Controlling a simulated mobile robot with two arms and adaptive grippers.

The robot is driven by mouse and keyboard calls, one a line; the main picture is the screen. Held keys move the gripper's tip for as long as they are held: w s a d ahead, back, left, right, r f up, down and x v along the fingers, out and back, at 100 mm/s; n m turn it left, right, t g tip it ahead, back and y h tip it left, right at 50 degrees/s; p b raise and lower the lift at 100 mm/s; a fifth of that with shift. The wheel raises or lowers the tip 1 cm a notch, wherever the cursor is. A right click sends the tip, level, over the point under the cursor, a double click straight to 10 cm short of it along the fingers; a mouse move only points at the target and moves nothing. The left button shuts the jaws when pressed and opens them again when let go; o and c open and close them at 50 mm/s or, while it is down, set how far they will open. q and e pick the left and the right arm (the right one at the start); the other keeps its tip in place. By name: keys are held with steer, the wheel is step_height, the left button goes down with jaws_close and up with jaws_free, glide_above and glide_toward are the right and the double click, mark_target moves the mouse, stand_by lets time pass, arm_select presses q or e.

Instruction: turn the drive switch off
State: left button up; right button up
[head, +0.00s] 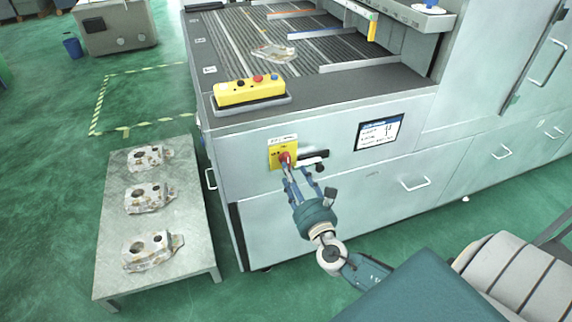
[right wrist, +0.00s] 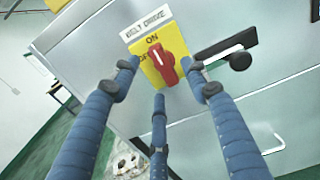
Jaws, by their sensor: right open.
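The drive switch is a red rotary knob (right wrist: 162,66) on a yellow plate (right wrist: 176,38), under a label reading BELT DRIVE (right wrist: 146,25). ON is printed above the knob and OFF, partly covered, at its left. The knob stands nearly upright, its upper end towards ON. In the head view the knob (head: 285,158) is on the machine's front panel. My right gripper (right wrist: 160,76) is open, its fingers spread around the knob at left, right and below. I cannot tell whether any finger touches it. The right gripper (head: 297,176) partly covers the plate's lower edge in the head view. My left gripper is out of view.
A black handle (right wrist: 228,47) sticks out just right of the plate. A small screen (head: 380,132) is further right. A yellow button box (head: 249,92) sits on the ledge above. A low table (head: 115,232) with castings stands at the left.

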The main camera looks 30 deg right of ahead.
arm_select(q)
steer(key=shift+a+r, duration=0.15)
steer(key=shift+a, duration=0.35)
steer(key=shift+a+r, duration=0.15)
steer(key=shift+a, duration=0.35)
arm_select(e)
steer(key=shift+x, duration=2.2)
steer(key=shift+a, duration=0.15)
steer(key=shift+c, duration=0.5)
steer(key=c, duration=0.9)
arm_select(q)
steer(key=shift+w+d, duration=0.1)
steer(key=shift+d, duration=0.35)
arm_select(e)
jaws_close()
